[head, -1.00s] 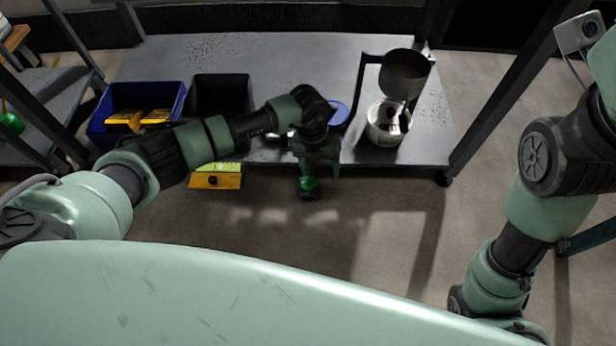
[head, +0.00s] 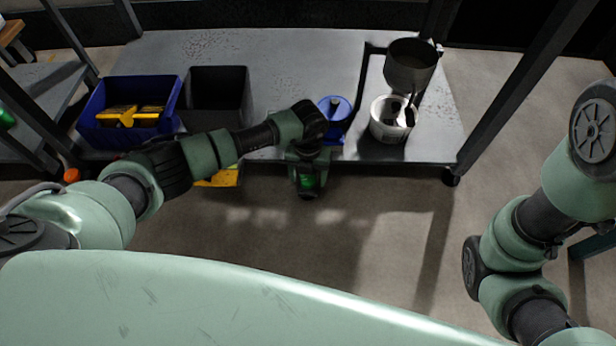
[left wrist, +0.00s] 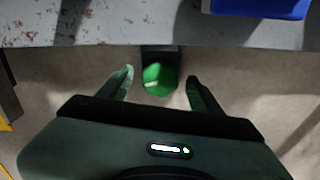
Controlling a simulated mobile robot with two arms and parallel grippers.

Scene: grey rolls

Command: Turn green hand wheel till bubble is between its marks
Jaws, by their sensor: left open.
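The green hand wheel (head: 308,182) sits at the front edge of the grey table, on a dark mount. It also shows in the left wrist view (left wrist: 160,79), round and green. My left gripper (left wrist: 160,76) is open, with one finger on each side of the wheel; I cannot tell whether they touch it. In the head view the left gripper (head: 307,172) is over the wheel and partly hides it. A yellow block (head: 222,178), possibly the level, is mostly hidden behind my left arm. No bubble or marks can be made out. My right gripper is out of view.
On the grey table (head: 290,60) are a blue bin (head: 92,128) with yellow items, a black bin (head: 218,88), a blue round object (head: 334,108), and a metal pot (head: 384,128) below a dark cup on a stand (head: 410,66). Dark posts flank the table.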

